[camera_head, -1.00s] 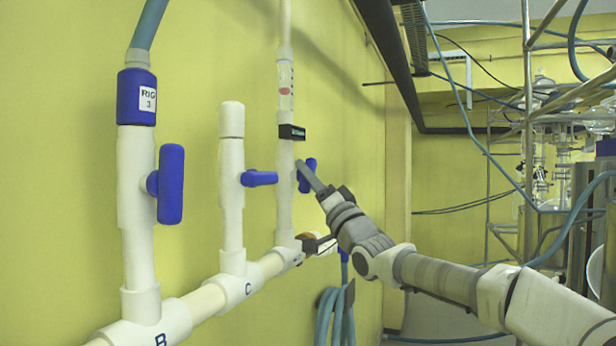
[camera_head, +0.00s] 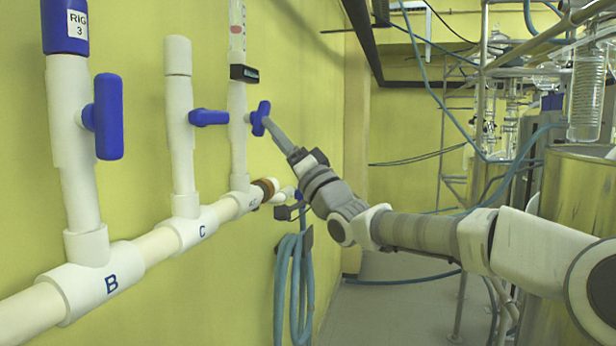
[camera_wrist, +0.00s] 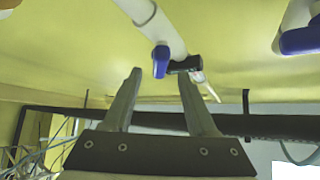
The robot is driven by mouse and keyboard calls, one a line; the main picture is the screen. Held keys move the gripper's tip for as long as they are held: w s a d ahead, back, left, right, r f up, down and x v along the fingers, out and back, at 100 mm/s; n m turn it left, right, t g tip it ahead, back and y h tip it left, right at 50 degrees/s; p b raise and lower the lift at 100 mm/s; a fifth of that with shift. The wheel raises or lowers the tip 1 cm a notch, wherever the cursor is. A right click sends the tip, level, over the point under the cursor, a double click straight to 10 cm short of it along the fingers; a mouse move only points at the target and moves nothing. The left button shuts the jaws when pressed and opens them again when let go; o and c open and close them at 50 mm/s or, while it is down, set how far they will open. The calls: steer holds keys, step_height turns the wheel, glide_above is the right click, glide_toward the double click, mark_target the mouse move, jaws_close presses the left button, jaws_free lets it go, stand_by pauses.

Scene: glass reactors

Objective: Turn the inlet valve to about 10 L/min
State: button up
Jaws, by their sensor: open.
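The inlet valve's blue handle (camera_head: 261,118) is on the farthest white riser pipe (camera_head: 238,140), and it is slightly tilted from upright in the head view. Above it are a small black display (camera_head: 244,73), too small to read, and a clear flow tube (camera_head: 237,15) with a red float. My gripper (camera_head: 268,123) is at the handle, its fingers overlapping it in the picture. In the wrist view my gripper (camera_wrist: 160,76) is open, and the blue handle (camera_wrist: 160,60) shows between and just beyond the fingertips. Contact cannot be told. The black display (camera_wrist: 184,64) is beside the handle there.
Two more blue valves, a vertical one (camera_head: 108,116) on pipe B and a horizontal one (camera_head: 209,117) on pipe C, stand to the left. A coiled blue hose (camera_head: 294,285) hangs below. Metal scaffolding and glassware (camera_head: 584,95) stand at the right.

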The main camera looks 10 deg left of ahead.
steer(key=v, duration=1.1)
steer(key=shift+d+f, duration=0.1)
steer(key=w+d+f+m+t+h+p, duration=0.25)
steer(key=w+d+f+h, duration=0.4)
steer(key=h, duration=0.55)
steer(key=s+d+r+m+g+h, duration=0.1)
steer(key=s+d+h, duration=0.15)
steer(key=d, duration=0.25)
steer(key=s+d+r+m+h+p, duration=0.1)
steer(key=d+h, duration=0.2)
steer(key=d, duration=0.2)
steer(key=s+d+r+m+g+h, duration=0.1)
steer(key=s+d+r+h, duration=0.1)
steer(key=d, duration=0.3)
steer(key=s+d+f+n+g+p, duration=0.1)
steer(key=s+f+g+p, duration=0.1)
steer(key=s, duration=0.7)
steer(key=s+d+f+n+g+h+p, duration=0.1)
steer(key=s+f+g+p, duration=0.2)
steer(key=s+f, duration=0.3)
steer(key=s+d+f+n+g+p, duration=0.1)
steer(key=s+d+f+g+p, duration=0.1)
steer(key=s, duration=1.2)
step_height(320, 180, down, 3)
steer(key=shift+s+r+g+p, duration=0.25)
steer(key=shift+g+p, duration=0.2)
steer(key=shift+g, duration=0.5)
